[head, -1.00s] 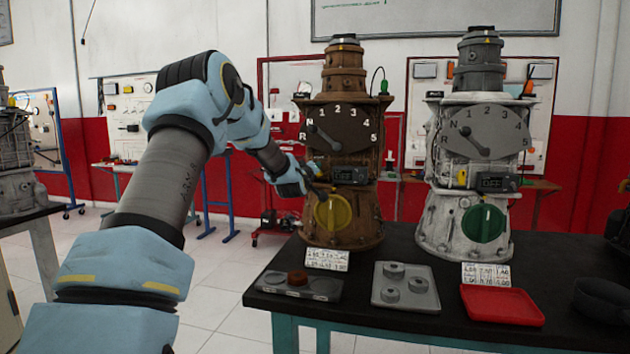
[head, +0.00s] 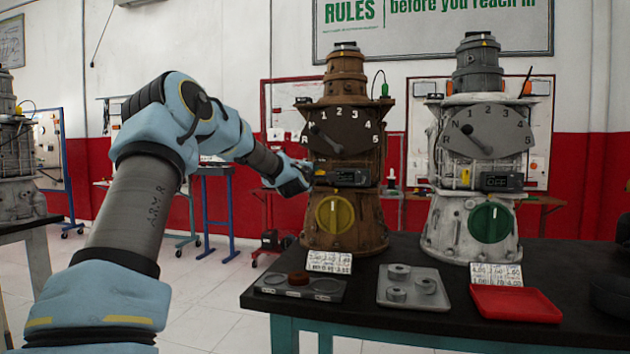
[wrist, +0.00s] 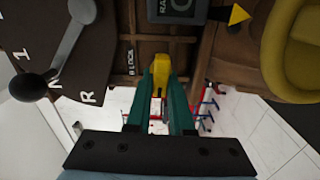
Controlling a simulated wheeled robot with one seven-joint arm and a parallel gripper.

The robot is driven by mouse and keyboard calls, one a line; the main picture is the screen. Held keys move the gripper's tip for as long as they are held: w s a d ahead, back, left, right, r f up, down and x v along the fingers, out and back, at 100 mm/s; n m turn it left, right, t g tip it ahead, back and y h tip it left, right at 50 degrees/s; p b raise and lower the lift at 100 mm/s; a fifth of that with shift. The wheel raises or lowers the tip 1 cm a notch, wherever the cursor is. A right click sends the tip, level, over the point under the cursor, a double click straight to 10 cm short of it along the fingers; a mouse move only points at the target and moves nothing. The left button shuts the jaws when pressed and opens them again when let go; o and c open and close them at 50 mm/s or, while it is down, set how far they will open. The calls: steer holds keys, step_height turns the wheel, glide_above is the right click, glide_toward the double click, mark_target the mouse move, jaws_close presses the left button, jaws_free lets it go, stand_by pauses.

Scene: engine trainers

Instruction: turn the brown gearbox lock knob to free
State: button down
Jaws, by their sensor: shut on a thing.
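The brown gearbox (head: 345,110) stands on the black table, left of the grey one. My gripper (head: 303,178) reaches its left side from the left, level with the small display (head: 350,178). In the wrist view my gripper (wrist: 160,92) has its teal fingers closed on the small yellow lock knob (wrist: 160,70). The knob's long side runs along the fingers. A small label (wrist: 131,62) beside it seems to end in "LOCK". The head view does not clearly show the knob behind my gripper.
Above is the gear lever, its black ball (wrist: 35,88) near N. Below is the large yellow dial (head: 335,214), its white mark upright. The grey gearbox (head: 476,150) with a green dial stands to the right. Trays, such as the red tray (head: 515,303), lie in front.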

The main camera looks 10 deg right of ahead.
steer(key=shift+f+n, duration=0.1)
steer(key=shift+n, duration=0.3)
steer(key=c, duration=0.8)
jaws_free()
steer(key=shift+a, duration=0.1)
steer(key=b+v, duration=0.2)
steer(key=v, duration=0.8)
steer(key=shift+s, duration=0.4)
